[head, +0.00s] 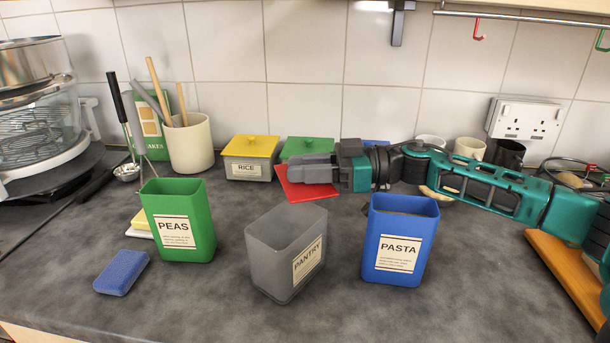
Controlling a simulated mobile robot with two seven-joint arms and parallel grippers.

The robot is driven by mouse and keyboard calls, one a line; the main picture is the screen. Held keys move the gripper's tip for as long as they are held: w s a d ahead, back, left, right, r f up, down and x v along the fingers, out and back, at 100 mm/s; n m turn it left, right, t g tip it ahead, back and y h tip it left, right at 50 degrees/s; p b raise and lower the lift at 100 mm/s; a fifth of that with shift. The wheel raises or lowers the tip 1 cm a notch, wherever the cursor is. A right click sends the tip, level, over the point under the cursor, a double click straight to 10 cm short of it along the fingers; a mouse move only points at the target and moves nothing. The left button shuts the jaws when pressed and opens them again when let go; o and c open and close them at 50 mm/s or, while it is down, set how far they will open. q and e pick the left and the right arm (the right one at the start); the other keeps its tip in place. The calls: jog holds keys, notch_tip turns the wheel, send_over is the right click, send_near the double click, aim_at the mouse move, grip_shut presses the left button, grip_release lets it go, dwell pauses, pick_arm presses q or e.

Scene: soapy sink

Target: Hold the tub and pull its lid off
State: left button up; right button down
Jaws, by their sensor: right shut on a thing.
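A grey PANTRY tub (285,256) stands open at the front middle of the counter, turned at an angle. An open green PEAS tub (182,225) stands to its left and an open blue PASTA tub (400,245) to its right. A flat red lid (305,195) is behind the PANTRY tub, apart from it. My right gripper (300,168) reaches in from the right and is shut on the red lid. Its fingers hide the lid's far part and the grip point. I cannot tell whether the lid touches the counter. My left gripper is out of view.
Behind are a yellow-lidded RICE tub (247,167) and a green-lidded tub (306,148). A utensil pot (190,145) and a blue sponge (122,272) are at the left. A wooden board (565,270) lies at the right.

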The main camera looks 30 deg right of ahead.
jog(key=shift+f, duration=0.4)
jog(key=shift+f, duration=0.15)
jog(key=c, duration=0.9)
grip_release()
jog(key=shift+b+v, duration=0.5)
jog(key=shift+v, duration=5.55)
jog(key=shift+w, duration=0.1)
